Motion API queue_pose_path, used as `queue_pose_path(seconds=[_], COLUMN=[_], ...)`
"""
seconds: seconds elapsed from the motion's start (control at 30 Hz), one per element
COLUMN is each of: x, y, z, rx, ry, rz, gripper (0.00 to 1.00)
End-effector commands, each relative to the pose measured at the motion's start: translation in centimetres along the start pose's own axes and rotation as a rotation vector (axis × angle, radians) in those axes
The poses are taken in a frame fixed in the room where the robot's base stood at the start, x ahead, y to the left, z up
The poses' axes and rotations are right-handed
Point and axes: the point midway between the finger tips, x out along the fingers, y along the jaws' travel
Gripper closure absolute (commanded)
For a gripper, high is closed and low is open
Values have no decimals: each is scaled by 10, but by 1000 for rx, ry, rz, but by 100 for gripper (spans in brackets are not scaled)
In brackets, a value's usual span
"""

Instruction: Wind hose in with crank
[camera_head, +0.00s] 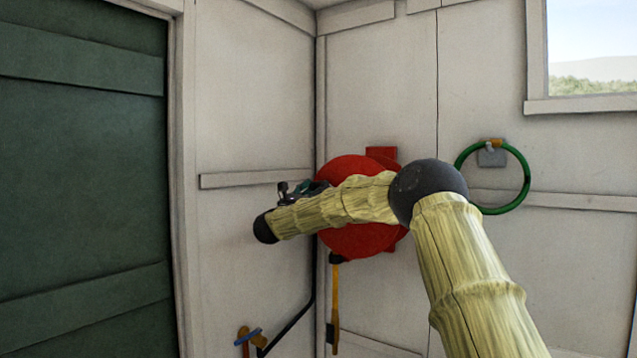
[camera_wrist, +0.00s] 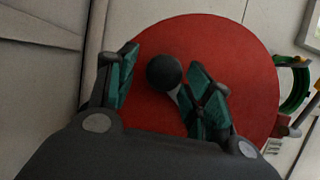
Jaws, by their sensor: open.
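The red hose reel (camera_head: 345,172) is mounted on the white wall near the corner, partly hidden behind my arm. In the wrist view its round red face (camera_wrist: 235,60) fills much of the picture. A black round crank knob (camera_wrist: 164,73) stands in front of that face, with a short pale piece of the crank showing below it. My gripper (camera_wrist: 163,84) is open, with one teal-padded finger to the left of the knob and one to the right. The knob lies between them in the picture, with a visible gap at the left. My gripper (camera_head: 303,190) is mostly hidden behind my arm in the head view.
A green hose ring (camera_head: 527,182) hangs at the right on a grey bracket (camera_head: 491,158). A yellow-handled piece (camera_head: 335,300) hangs below the reel, beside a black pipe (camera_head: 300,322). Orange and blue parts (camera_head: 247,338) are lower left. A dark green door (camera_head: 80,180) is left.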

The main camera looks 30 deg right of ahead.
Motion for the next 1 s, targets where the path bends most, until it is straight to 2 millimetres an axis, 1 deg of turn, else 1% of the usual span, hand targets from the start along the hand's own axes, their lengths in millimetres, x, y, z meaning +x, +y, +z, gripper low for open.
queue_pose_path(seconds=[0.03,0.2,0.57,0.67,0.7,0.83,0.87,1.0], x=[7,19,22,22,22,22,22,22], y=[0,0,0,0,0,0,0,0], z=[2,0,-1,-1,-1,-1,-1,-1], rx=[-1,-1,-1,-1,-1,-1,-1,-1], ry=[0,1,1,1,1,1,1,1], rz=[0,0,1,1,1,1,1,1], gripper=[49,49,49,65,72,96,100,100])
